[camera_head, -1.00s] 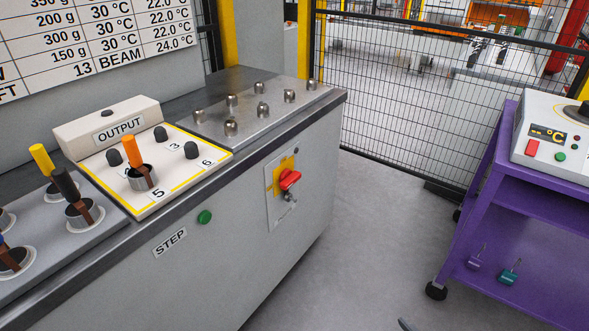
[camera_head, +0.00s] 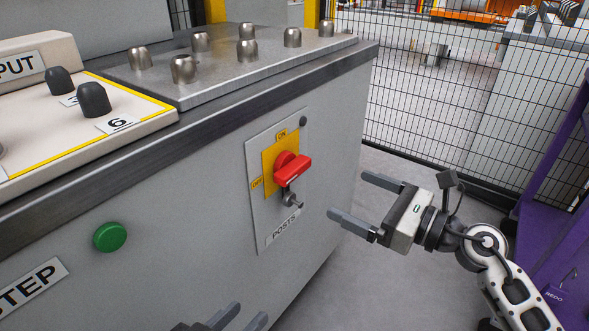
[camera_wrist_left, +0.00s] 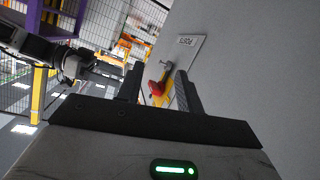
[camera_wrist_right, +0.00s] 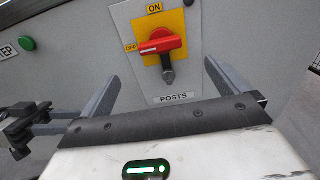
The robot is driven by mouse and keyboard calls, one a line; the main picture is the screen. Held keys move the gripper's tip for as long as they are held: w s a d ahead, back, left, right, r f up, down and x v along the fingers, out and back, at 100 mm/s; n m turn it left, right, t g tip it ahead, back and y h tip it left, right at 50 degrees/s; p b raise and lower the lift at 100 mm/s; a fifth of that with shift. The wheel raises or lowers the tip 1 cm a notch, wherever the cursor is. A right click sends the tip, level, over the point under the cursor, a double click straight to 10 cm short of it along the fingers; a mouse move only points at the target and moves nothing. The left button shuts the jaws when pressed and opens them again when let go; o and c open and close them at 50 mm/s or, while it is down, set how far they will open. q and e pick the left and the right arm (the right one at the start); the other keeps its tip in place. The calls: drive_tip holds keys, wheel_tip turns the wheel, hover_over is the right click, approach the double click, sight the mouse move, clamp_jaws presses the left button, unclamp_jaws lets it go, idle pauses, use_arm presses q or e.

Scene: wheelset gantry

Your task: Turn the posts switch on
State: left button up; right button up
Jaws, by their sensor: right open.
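The posts switch (camera_head: 291,168) has a red handle on a yellow plate with ON at the top and OFF at the left, set in a grey panel labelled POSTS. In the right wrist view the red handle (camera_wrist_right: 160,45) lies roughly horizontal, level with OFF. A key (camera_wrist_right: 168,74) sits just below it. My right gripper (camera_head: 349,195) is open and empty, to the right of the switch and apart from it. My left gripper (camera_head: 245,316) is partly in view at the bottom edge, below the switch. The left wrist view shows its fingers apart, with the switch (camera_wrist_left: 157,88) beyond them.
A green STEP button (camera_head: 110,237) is on the cabinet front, left of the switch. Metal posts (camera_head: 184,69) stand on the cabinet top. A mesh fence (camera_head: 430,110) is behind, and a purple cart (camera_head: 560,215) is at the right. Floor is clear beside the cabinet.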

sight(300, 170)
drive_tip(key=b+x, duration=0.1)
drive_tip(key=x, duration=1.3)
drive_tip(key=shift+a, duration=0.1)
drive_tip(key=c, duration=1.3)
drive_tip(key=shift+c, duration=0.2)
